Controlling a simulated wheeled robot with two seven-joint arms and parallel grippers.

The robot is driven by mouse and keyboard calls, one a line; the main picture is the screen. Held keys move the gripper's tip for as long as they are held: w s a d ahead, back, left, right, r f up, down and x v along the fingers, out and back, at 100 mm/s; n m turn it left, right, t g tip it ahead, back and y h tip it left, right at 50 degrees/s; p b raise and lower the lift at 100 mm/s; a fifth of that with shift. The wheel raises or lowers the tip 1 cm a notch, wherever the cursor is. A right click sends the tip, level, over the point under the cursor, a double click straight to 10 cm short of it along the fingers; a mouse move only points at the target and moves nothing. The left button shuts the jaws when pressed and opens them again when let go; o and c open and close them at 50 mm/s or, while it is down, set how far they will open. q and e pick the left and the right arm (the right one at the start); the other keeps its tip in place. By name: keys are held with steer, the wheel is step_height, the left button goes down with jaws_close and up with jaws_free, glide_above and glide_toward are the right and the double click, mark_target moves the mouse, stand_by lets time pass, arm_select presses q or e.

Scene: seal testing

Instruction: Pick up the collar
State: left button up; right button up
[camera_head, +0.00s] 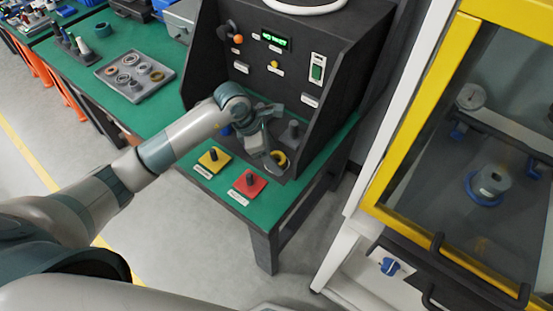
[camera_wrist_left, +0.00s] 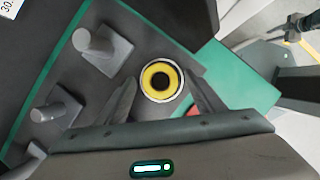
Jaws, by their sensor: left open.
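A round part with a yellow ring, a dark centre and a pale rim, which looks like the collar (camera_wrist_left: 162,82), sits on the dark floor of the test station. In the head view the yellow ring (camera_head: 279,157) is partly hidden by my left gripper (camera_head: 268,156). In the left wrist view the open fingers of my left gripper (camera_wrist_left: 162,90) point toward the ring, one on each side of it. I cannot tell whether they touch it. My right gripper is not in view.
The test station (camera_head: 285,60) has walls around its floor, with grey posts (camera_wrist_left: 102,46) beside the ring. A tray (camera_head: 150,92) of rings stands left. A yellow-framed cabinet (camera_head: 415,105) stands right.

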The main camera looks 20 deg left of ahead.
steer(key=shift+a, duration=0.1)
arm_select(q)
steer(key=c, duration=1.5)
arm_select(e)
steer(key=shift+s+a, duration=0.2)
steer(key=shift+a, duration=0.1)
arm_select(q)
steer(key=shift+r, duration=0.1)
